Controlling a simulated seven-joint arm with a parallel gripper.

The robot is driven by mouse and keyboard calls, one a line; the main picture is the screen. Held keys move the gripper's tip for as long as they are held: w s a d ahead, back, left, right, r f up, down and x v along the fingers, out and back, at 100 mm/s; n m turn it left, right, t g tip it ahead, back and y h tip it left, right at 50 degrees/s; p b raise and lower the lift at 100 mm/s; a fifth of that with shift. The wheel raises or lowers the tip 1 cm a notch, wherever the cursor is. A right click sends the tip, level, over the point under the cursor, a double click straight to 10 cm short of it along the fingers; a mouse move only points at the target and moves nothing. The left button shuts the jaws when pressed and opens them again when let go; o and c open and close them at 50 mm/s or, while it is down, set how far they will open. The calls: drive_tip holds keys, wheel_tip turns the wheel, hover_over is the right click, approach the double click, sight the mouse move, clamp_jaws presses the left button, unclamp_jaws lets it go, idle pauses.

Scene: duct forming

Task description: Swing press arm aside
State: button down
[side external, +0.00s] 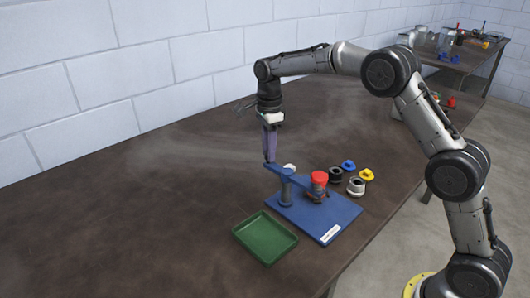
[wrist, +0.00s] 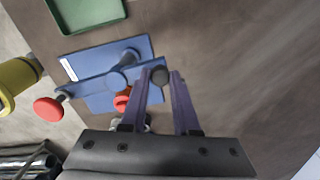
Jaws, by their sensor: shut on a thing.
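The press stands on a blue base plate (side external: 325,216) on the brown table. Its blue press arm (side external: 294,175) lies across the top of a post (side external: 286,193), with a red knob (side external: 319,178) at the right. In the wrist view the press arm (wrist: 92,83) runs leftwards from my fingers over the plate (wrist: 103,58). The red knob (wrist: 48,108) shows at its far left. My gripper (side external: 269,160) points down at the press arm's left end. In the wrist view its purple fingers (wrist: 160,77) close around a dark round handle (wrist: 159,75) there.
A green tray (side external: 265,238) lies in front of the plate. Black and white rings (side external: 336,174) and small blue (side external: 348,165) and yellow (side external: 367,174) parts stand close at the right. The table left of the press is clear. A white wall runs behind.

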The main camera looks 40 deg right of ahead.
drive_tip(key=shift+s+d+r+m, duration=0.1)
drive_tip(key=shift+d+m, duration=0.45)
drive_tip(key=shift+m, duration=0.35)
drive_tip(key=shift+s+d+f+m, duration=0.1)
drive_tip(key=shift+d+m, duration=0.45)
drive_tip(key=shift+m, duration=0.35)
drive_tip(key=shift+s+d+r+m, duration=0.1)
drive_tip(key=shift+d+m, duration=0.45)
drive_tip(key=shift+m, duration=0.35)
drive_tip(key=c, duration=0.7)
unclamp_jaws()
drive_tip(key=shift+o, duration=0.2)
wheel_tip(320, 180, up, 14)
